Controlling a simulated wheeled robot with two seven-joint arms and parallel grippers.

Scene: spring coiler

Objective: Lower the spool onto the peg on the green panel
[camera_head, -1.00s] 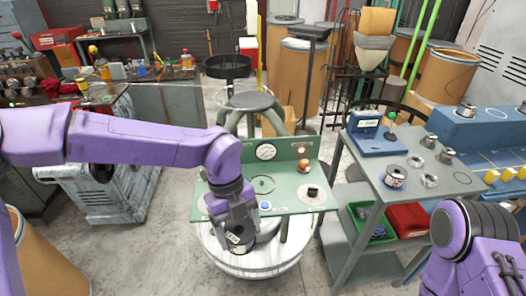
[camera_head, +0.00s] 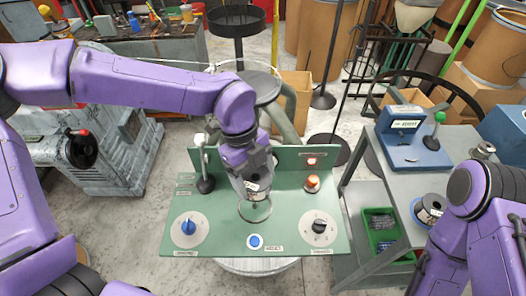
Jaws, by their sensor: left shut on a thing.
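My left gripper (camera_head: 254,190) reaches down over the middle of the green panel (camera_head: 219,236). It is shut on the spool, which is mostly hidden by the fingers and hard to make out. A thin ring (camera_head: 256,220) shows on the panel just below the fingertips. The peg cannot be told apart under the gripper, nor can I tell whether the spool touches it. My right arm is at the lower right, with its gripper out of view.
The panel carries a blue knob (camera_head: 188,228), a blue button (camera_head: 255,241), a black knob (camera_head: 319,226), an orange button (camera_head: 312,182) and an upright lever (camera_head: 203,165). A grey side table (camera_head: 388,180) at the right holds another spool (camera_head: 430,207) and a blue device (camera_head: 408,148).

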